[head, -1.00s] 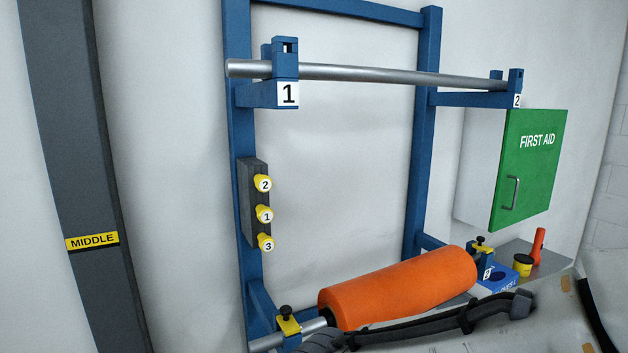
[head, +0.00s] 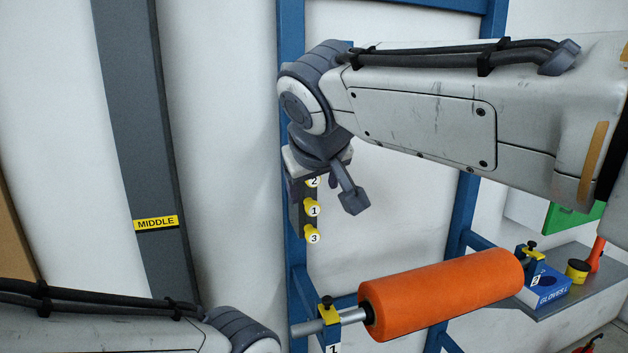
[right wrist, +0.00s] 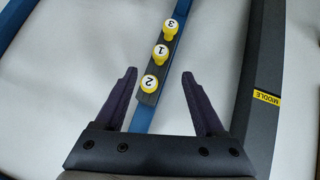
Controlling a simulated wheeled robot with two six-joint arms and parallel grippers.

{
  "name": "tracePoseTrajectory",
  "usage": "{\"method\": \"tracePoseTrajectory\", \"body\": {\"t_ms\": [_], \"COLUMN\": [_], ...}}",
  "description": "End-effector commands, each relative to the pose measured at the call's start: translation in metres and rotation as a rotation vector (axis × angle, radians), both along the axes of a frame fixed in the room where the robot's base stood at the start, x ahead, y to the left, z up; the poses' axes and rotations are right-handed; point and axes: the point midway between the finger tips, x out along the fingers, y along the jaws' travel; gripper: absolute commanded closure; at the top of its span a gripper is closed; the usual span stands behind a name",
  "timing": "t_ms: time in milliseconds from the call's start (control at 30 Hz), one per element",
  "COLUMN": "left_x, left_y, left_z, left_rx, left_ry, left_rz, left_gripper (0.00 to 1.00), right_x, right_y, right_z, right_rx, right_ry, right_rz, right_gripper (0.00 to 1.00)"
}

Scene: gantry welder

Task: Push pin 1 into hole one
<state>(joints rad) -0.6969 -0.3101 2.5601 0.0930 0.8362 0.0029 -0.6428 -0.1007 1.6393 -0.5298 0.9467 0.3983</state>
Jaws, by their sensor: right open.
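Pin 1 (head: 309,205) has a yellow knob and sits in the dark pin block (head: 296,214) on the blue upright, between pins 2 (head: 312,183) and 3 (head: 310,232). In the right wrist view pin 1 (right wrist: 160,51) shows in the middle of the row, beyond the fingers. My right gripper (head: 344,192) is open and empty, just above and in front of the block; in its wrist view the fingers (right wrist: 160,75) stand apart on either side of the row. My left gripper is out of view.
An orange roller (head: 440,294) on a metal bar lies on the lower brackets, below the pins. A grey shelf (head: 572,292) at right carries a blue glove box (head: 548,289) and a yellow tub (head: 577,270). A dark post (head: 140,130) marked MIDDLE stands left.

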Motion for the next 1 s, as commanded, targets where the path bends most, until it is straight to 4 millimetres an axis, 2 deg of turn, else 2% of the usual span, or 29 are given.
{"method": "tracePoseTrajectory", "body": {"t_ms": [400, 600, 900, 967, 1000], "left_x": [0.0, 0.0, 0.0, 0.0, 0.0], "left_y": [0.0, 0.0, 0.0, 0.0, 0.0], "left_z": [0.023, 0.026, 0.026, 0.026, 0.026], "left_rx": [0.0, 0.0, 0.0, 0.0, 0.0], "left_ry": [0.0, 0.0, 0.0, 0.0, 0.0], "left_rz": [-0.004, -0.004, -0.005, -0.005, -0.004], "left_gripper": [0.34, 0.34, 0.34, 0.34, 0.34], "right_x": [0.051, 0.062, 0.063, 0.063, 0.063], "right_y": [0.001, 0.002, 0.003, 0.003, 0.003], "right_z": [-0.048, -0.059, -0.061, -0.061, -0.061], "right_rx": [-0.001, 0.0, 0.001, 0.001, 0.001], "right_ry": [0.005, 0.003, 0.003, 0.003, 0.003], "right_rz": [-0.001, 0.0, 0.001, 0.001, 0.001], "right_gripper": [0.29, 0.29, 0.29, 0.52, 0.67]}}
